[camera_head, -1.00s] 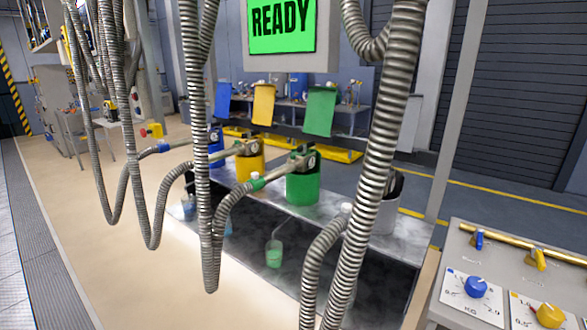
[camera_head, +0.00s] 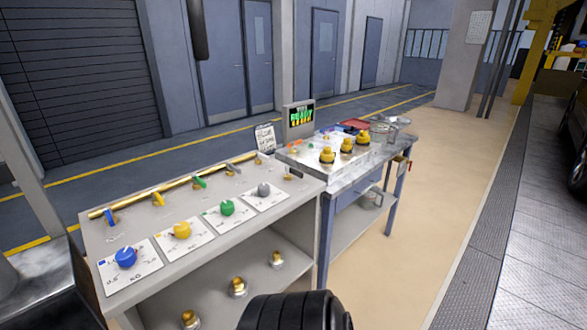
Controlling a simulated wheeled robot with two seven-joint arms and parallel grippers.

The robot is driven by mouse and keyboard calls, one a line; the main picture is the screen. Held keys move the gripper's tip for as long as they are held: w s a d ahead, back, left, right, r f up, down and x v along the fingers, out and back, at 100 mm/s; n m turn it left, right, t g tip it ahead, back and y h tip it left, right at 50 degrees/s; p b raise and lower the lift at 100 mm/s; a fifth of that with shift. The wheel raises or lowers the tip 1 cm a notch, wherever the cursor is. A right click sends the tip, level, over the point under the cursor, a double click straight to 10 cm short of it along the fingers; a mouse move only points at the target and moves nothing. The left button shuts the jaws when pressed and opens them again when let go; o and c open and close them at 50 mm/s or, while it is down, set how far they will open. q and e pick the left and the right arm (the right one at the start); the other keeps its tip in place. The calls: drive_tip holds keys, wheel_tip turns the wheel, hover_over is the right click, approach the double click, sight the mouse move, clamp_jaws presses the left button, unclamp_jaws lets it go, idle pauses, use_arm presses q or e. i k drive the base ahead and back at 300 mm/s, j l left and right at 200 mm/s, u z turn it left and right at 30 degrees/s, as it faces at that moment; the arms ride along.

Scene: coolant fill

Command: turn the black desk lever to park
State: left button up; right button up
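The grey-white desk (camera_head: 185,239) has a row of small levers along a brass rail at its back: blue (camera_head: 109,217), yellow (camera_head: 158,199), green (camera_head: 199,182) and, furthest right, a dark grey lever that looks like the black one (camera_head: 236,165). The dark lever's handle lies close along the rail. Its labels are too small to read. Neither of my grippers shows in the view.
Blue (camera_head: 125,257), yellow (camera_head: 181,230), green (camera_head: 227,207) and grey (camera_head: 264,189) dials sit in front of the levers. A metal-topped table (camera_head: 380,152) with yellow-topped items and a READY screen (camera_head: 302,115) adjoins the desk. Beige floor (camera_head: 410,220) is clear at the right.

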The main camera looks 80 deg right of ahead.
sight(289, 170)
drive_tip(key=z, duration=2.65)
